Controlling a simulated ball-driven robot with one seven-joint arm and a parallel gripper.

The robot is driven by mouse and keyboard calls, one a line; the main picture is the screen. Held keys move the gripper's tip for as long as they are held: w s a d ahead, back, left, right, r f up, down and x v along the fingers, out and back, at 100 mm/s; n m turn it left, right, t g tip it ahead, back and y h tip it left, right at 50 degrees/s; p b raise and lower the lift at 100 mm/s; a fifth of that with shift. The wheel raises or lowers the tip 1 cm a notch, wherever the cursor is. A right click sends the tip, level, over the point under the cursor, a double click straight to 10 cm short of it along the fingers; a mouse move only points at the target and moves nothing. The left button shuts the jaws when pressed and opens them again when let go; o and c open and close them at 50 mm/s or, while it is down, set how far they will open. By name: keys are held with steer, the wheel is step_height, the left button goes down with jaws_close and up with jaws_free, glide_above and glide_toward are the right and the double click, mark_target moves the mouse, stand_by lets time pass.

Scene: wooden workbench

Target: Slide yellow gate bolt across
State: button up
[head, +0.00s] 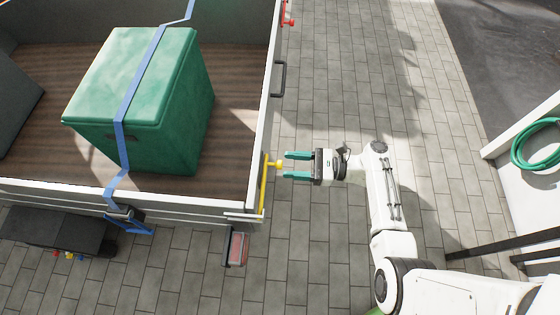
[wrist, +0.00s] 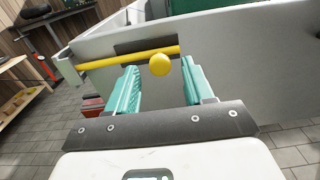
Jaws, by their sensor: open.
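The yellow gate bolt (head: 263,188) is on the corner of the trailer's end wall, with a round knob (head: 276,164) sticking out toward my gripper. In the wrist view the yellow bolt (wrist: 128,57) lies along the grey gate panel (wrist: 245,60), and its knob (wrist: 160,65) shows ahead, between the two teal fingers. My gripper (head: 285,165) is open, with its fingers pointing at the knob. It also shows in the wrist view (wrist: 162,78). I cannot tell whether the fingertips reach around the knob; no contact shows.
A green box (head: 165,110) under a blue strap (head: 135,90) stands on the trailer bed. A black handle (head: 279,78) and a tail lamp (head: 236,248) sit near the gate. Paved floor (head: 330,240) lies clear around my arm. A green hose (head: 535,145) hangs at the right.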

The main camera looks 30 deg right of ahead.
mark_target(280, 164)
steer(key=shift+x, duration=2.05)
jaws_close()
